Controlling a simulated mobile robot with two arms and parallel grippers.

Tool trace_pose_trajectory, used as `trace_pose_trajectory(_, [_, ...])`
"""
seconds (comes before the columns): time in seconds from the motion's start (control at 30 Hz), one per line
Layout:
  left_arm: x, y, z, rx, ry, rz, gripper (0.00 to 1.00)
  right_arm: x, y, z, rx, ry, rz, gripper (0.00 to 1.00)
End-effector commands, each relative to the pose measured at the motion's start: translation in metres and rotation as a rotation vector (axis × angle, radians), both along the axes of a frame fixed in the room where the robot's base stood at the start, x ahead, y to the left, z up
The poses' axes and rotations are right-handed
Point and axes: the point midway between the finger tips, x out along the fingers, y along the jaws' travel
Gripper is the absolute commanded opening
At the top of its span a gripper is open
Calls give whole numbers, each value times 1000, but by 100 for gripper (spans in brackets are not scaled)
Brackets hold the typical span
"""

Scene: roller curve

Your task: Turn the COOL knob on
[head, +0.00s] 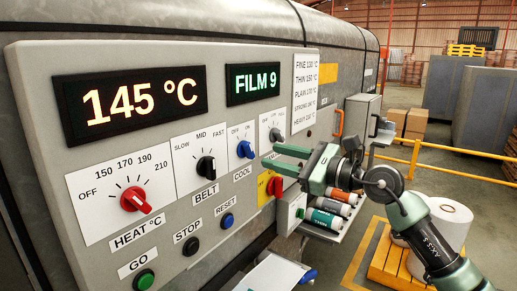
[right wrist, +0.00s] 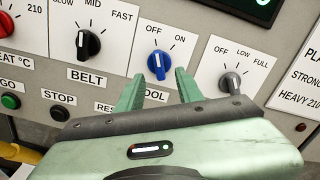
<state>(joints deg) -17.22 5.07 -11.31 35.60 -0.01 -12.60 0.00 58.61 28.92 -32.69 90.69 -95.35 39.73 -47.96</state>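In the right wrist view the same knob (right wrist: 157,64) sits between and beyond the fingertips. I cannot tell surely which mark its pointer faces. My right gripper (head: 269,155) is open and empty, its two green fingers pointing at the panel just right of the knob in the head view. In the right wrist view the gripper (right wrist: 160,76) has one finger on each side of the knob, with no clear contact. My left gripper is not in view.
The black BELT knob (head: 206,167) is left of COOL, and a grey OFF-LOW-FULL knob (right wrist: 231,83) is right of it. The red HEAT knob (head: 135,200), blue RESET button (head: 227,221) and a red knob on yellow (head: 275,187) are nearby. A yellow rail (head: 450,155) stands right.

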Motion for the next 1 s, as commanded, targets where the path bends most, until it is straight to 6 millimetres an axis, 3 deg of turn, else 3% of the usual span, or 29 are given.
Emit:
trace_pose_trajectory(0.13, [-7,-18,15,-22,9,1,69,15,23,5,5,5,4,36])
trace_pose_trajectory(0.3, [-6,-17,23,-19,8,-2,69,28,40,4,7,4,2,36])
trace_pose_trajectory(0.7, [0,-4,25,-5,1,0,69,34,47,1,6,3,0,36])
trace_pose_trajectory(0.83, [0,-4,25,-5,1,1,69,34,47,1,6,3,0,0])
trace_pose_trajectory(1.0, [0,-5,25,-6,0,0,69,34,47,1,7,4,0,0])
